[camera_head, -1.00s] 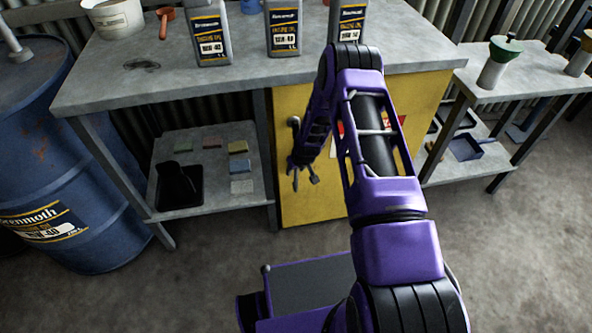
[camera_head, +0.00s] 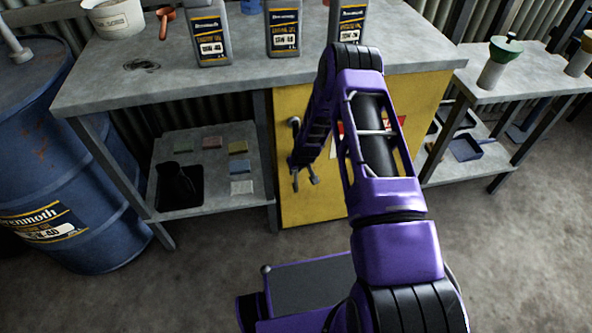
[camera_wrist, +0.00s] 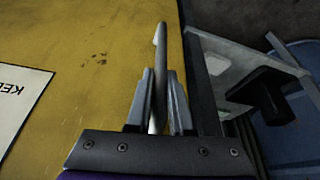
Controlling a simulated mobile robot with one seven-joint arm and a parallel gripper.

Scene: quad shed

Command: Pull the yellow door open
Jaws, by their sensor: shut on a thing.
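The yellow door (camera_head: 313,205) is the front of a cabinet under the workbench, and it looks closed. It also fills the left of the wrist view (camera_wrist: 85,60). A grey bar handle (camera_wrist: 159,50) stands near the door's edge. My gripper (camera_wrist: 160,100) is shut on this handle, with one finger on each side of it. In the head view my gripper (camera_head: 304,178) is at the door's left side, and my arm hides much of the door's middle and right.
The workbench (camera_head: 160,90) carries several oil bottles and a white bucket (camera_head: 113,17). A blue barrel (camera_head: 65,170) stands at the left. A lower shelf (camera_head: 215,190) lies left of the door. A side table (camera_head: 500,85) stands right. The concrete floor before the door is clear beyond my base.

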